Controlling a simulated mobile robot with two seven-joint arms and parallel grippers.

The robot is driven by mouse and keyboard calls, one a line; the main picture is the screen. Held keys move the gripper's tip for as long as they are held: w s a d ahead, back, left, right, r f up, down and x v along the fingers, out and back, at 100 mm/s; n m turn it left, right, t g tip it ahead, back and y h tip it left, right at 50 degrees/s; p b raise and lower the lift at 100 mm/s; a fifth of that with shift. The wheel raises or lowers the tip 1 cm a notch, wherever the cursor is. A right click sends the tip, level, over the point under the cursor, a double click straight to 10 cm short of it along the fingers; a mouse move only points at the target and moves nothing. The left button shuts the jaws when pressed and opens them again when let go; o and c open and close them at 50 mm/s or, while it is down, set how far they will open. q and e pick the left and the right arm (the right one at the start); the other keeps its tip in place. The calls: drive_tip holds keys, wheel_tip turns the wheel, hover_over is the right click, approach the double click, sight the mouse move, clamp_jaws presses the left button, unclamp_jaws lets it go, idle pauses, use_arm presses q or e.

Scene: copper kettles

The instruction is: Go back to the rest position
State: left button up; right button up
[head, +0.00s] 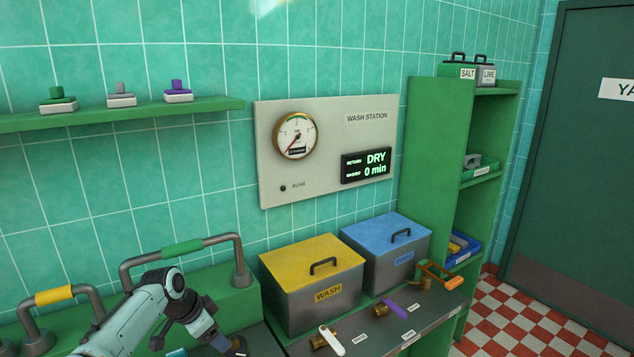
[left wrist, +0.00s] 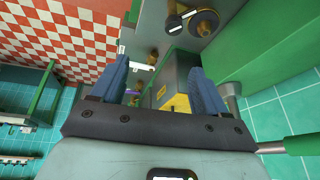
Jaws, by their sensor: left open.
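My left arm comes in from the lower left in the head view. Its gripper (head: 232,346) is at the bottom edge, partly cut off, in front of and to the left of the wash box. In the left wrist view the two blue fingers of the left gripper (left wrist: 160,88) stand wide apart with nothing held between them. The grey wash box with a yellow lid (head: 312,262) shows beyond the fingers, and its yellow part also shows in the left wrist view (left wrist: 177,104). My right gripper is in neither view.
A blue-lidded box (head: 385,245) stands beside the wash box. Valves with white (head: 333,340), purple (head: 393,307) and orange (head: 440,275) handles line the counter front. Pipes with yellow (head: 54,295) and green (head: 182,248) sleeves rise near my arm. The checkered floor (head: 530,325) at right is clear.

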use_arm(q)
drive_tip(key=s+d+f+n+g, duration=0.1)
drive_tip(key=s+d+f+n, duration=0.2)
drive_tip(key=f, duration=0.7)
drive_tip(key=s+d+f+n+h, duration=0.15)
drive_tip(key=s+f, duration=0.25)
drive_tip(key=f, duration=0.6)
drive_tip(key=s+d+f+n+g+y, duration=0.15)
drive_tip(key=s+d+f, duration=0.25)
drive_tip(key=f, duration=0.6)
drive_tip(key=s+d+f+n, duration=0.1)
drive_tip(key=s+f+n, duration=0.1)
drive_tip(key=s, duration=0.7)
drive_tip(key=s+d+f+n+g, duration=0.1)
drive_tip(key=s+f+n, duration=0.2)
drive_tip(key=s, duration=0.6)
drive_tip(key=s+d+f+n, duration=0.1)
drive_tip(key=s+f+n, duration=0.1)
drive_tip(key=s+f, duration=0.4)
drive_tip(key=s, duration=0.2)
drive_tip(key=shift+s+d+n+h, duration=0.25)
drive_tip(key=shift+s+n+h, duration=0.05)
drive_tip(key=shift+s+h, duration=0.1)
